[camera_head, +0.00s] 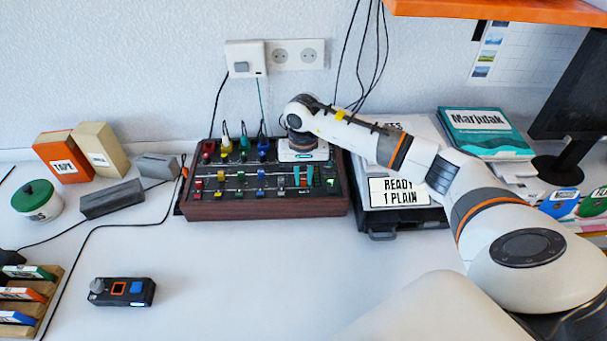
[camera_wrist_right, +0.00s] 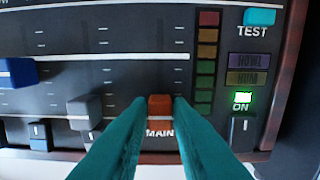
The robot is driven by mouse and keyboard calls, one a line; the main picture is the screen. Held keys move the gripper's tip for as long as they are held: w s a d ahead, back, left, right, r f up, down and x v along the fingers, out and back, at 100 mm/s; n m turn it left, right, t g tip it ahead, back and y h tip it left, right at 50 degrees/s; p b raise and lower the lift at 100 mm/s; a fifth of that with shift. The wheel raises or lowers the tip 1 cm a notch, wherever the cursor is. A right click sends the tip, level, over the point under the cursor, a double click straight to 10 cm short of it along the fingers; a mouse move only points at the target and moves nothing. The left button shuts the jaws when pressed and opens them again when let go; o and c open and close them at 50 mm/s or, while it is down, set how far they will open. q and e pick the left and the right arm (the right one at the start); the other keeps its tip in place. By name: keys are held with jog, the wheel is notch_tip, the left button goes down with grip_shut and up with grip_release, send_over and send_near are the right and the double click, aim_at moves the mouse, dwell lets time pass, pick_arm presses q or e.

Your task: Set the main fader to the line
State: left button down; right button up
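The mixer (camera_head: 265,207) is a dark panel in a reddish-brown case on the table. My right gripper (camera_head: 303,184) points down at its right part, with two teal fingers. In the right wrist view the main fader (camera_wrist_right: 160,104) is an orange-red cap just above the MAIN label. The teal fingertips (camera_wrist_right: 160,100) stand on either side of the cap and appear to touch it. A white line (camera_wrist_right: 120,57) crosses the panel farther up the picture, apart from the cap. The fingers hide part of the MAIN label. My left gripper is not in view.
Other faders, a grey cap (camera_wrist_right: 84,110) and a blue cap (camera_wrist_right: 18,71), stand left of the main one. A lit green ON button (camera_wrist_right: 243,98) is on the right. A black case (camera_head: 400,218) is right of the mixer.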

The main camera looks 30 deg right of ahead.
aim_at(303, 173)
grip_shut()
jog(key=shift+w+d+f+b, duration=0.15)
jog(key=shift+w+d+b, duration=0.05)
jog(key=shift+w+b, duration=0.2)
jog(key=shift+w+d+b, duration=0.6)
jog(key=shift+w+b, duration=0.35)
jog(key=shift+b, duration=0.05)
jog(key=shift+w+d, duration=0.25)
jog(key=shift+w, duration=0.15)
jog(key=shift+o, duration=2.4)
grip_release()
jog(key=shift+r, duration=0.2)
